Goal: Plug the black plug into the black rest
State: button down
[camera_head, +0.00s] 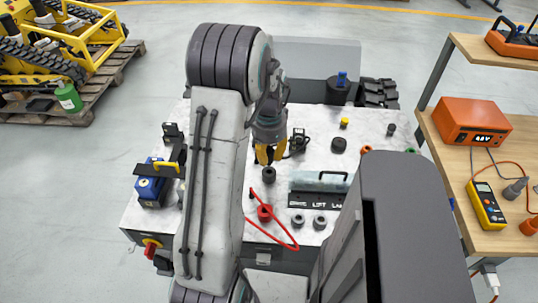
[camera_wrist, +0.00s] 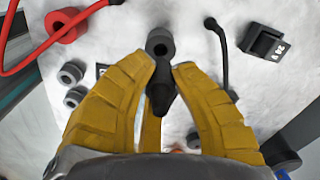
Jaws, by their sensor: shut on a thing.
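My gripper (camera_head: 269,153) has yellow fingers and hangs over the white tabletop. In the wrist view, my gripper (camera_wrist: 158,88) is shut on the black plug (camera_wrist: 161,92), a dark tapered piece between the fingers. The black rest (camera_wrist: 160,41) is a short dark cylinder with a round hole, just beyond the plug's narrow end. The black rest (camera_head: 268,175) also shows in the head view, just below the fingertips. The plug looks close to the rest's near side, but I cannot tell whether they touch. The plug is not clearly visible in the head view.
A red ring (camera_head: 265,212) with a red cable stands nearer the front. Two grey rings (camera_head: 320,222) and a labelled panel (camera_head: 300,200) with a handle lie to the right.

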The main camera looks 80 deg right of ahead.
aim_at(269, 165)
jog(key=shift+f+b, duration=1.85)
jog(key=shift+f, duration=0.45)
jog(key=c, duration=1.1)
grip_release()
notch_tip(269, 165, up, 12)
dwell(0.5)
